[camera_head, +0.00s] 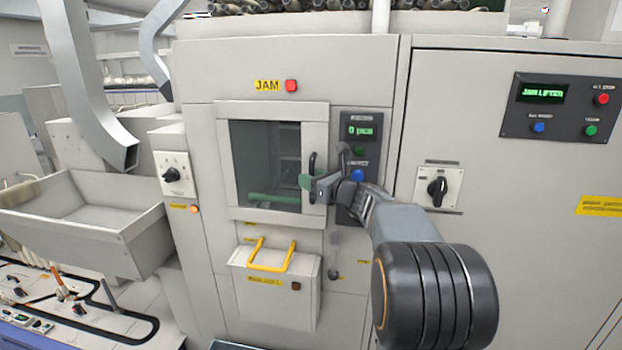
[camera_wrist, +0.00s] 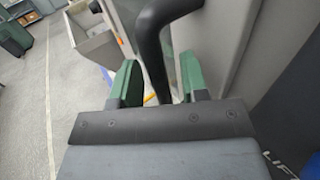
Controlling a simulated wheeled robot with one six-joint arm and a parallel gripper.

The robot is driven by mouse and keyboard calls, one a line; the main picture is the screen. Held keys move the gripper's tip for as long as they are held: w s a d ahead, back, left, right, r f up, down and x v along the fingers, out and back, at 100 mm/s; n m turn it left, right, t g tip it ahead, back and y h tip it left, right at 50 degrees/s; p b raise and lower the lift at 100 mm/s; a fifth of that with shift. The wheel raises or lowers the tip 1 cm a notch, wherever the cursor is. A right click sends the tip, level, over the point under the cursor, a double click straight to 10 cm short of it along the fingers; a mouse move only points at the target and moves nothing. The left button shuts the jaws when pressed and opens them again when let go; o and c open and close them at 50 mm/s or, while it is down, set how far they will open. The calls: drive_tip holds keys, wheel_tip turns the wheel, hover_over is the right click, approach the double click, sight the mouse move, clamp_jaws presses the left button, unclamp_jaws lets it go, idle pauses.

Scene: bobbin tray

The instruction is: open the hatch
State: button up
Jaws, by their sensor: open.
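The hatch (camera_head: 226,208) is a light grey framed door with a dark window in the front of the machine. It looks shut. Its black upright bar handle (camera_head: 312,160) is on the right side of the frame. My gripper (camera_head: 308,182) is at the handle, with its green fingers open. In the wrist view the dark handle (camera_wrist: 152,50) passes between the two green fingertips (camera_wrist: 158,80), with a gap on each side. Whether either finger touches it cannot be told. My arm hides part of the panel beside the hatch.
A control panel (camera_head: 360,131) with a green display and blue button is just right of the hatch. Below is a box with a yellow handle (camera_head: 270,268). A metal chute and hopper (camera_head: 75,225) stand at left. A rotary switch (camera_head: 437,188) is at right.

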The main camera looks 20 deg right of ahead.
drive_tip(key=shift+w, duration=0.1)
drive_tip(key=shift+c, duration=0.2)
clamp_jaws()
